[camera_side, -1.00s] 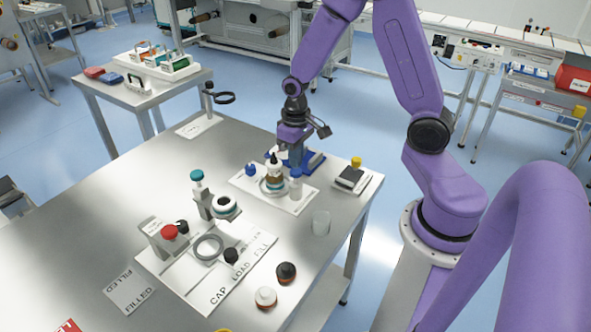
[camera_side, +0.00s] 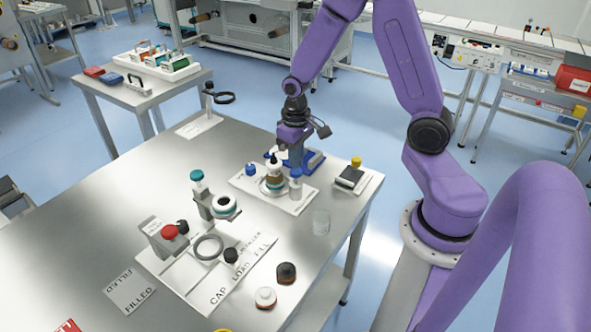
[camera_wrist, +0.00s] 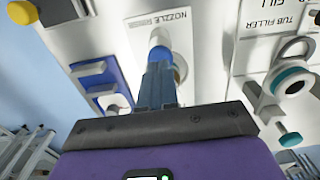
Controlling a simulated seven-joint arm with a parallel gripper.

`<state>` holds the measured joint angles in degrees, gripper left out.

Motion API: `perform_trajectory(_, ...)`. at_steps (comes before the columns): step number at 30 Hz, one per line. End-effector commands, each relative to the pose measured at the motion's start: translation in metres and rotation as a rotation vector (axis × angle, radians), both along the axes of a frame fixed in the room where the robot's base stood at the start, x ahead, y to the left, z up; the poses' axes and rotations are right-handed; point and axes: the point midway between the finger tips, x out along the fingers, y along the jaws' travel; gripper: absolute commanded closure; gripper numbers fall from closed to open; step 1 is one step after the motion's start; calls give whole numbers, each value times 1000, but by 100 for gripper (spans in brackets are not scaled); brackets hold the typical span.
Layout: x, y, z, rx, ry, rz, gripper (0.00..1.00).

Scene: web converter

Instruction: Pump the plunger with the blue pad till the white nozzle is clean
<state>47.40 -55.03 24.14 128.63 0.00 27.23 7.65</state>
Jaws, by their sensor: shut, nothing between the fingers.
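My gripper (camera_side: 296,168) points down over the white plate (camera_side: 306,199) at the table's right end. In the wrist view its closed, empty fingers (camera_wrist: 157,80) end at a blue pad (camera_wrist: 160,53) on a white upright part (camera_wrist: 160,36). The fingertips overlap the pad there; whether they press on it is unclear. In the side view the white upright part (camera_side: 295,188) stands just below the fingers.
A blue stand (camera_side: 316,158) lies behind my gripper. A small blue-topped item (camera_side: 250,169) is at the plate's left.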

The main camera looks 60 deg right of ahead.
Motion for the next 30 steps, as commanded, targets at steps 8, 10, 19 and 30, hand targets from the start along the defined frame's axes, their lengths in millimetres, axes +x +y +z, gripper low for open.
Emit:
perform_trajectory(8, 0, 0, -6, 0, 2, 0, 100)
perform_trajectory(10, 0, 0, -7, 0, 2, 0, 100)
perform_trajectory(19, 0, 0, -15, 0, 2, 0, 100)
perform_trajectory(30, 0, 0, -25, 0, 2, 1, 100)
